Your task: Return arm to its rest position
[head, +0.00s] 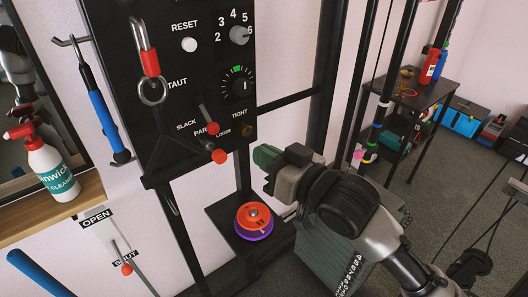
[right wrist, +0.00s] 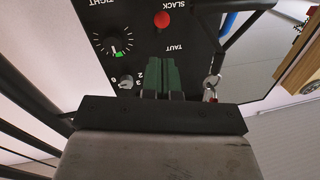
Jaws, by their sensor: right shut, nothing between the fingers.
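My right gripper (head: 266,155) reaches in from the lower right in the head view, in front of the black frame and just right of the black control panel's (head: 195,110) lower edge. Its green fingers are together and empty; they also show in the right wrist view (right wrist: 162,75), pointing at the panel. An orange plate lies on a purple plate (head: 254,234) as a small pile on the dark platform (head: 216,208), below and left of the gripper. My left gripper is not in view.
A spray bottle (head: 48,170) stands on a wooden shelf at left. Black uprights stand near my right arm. A side table (head: 415,92) is at the back right.

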